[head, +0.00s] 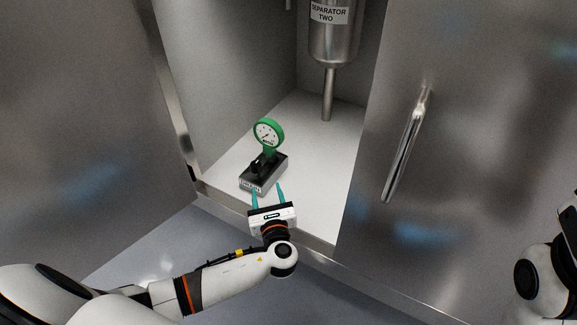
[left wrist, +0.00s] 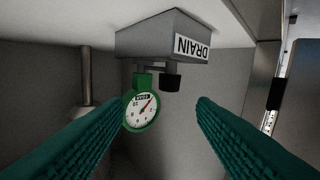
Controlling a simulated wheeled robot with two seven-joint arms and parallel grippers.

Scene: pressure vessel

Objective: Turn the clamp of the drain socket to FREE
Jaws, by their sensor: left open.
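The drain socket (head: 264,176) is a grey block labelled DRAIN on the white cabinet floor. It also shows upside down in the left wrist view (left wrist: 160,40). A round gauge (head: 268,132) with a green rim and stem stands upright in it. The black clamp (head: 256,164) sits on its top beside the gauge stem, and shows in the left wrist view (left wrist: 171,82). Its exact setting cannot be read. My left gripper (head: 267,188), with teal fingers, is open and empty in front of the socket, apart from the clamp. My right gripper is out of view.
A steel vessel (head: 333,40) labelled SEPARATOR TWO hangs behind, its pipe (head: 328,95) reaching down towards the floor. A steel door with a bar handle (head: 407,145) is on the right. Cabinet walls bound the left and back. White floor right of the socket is clear.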

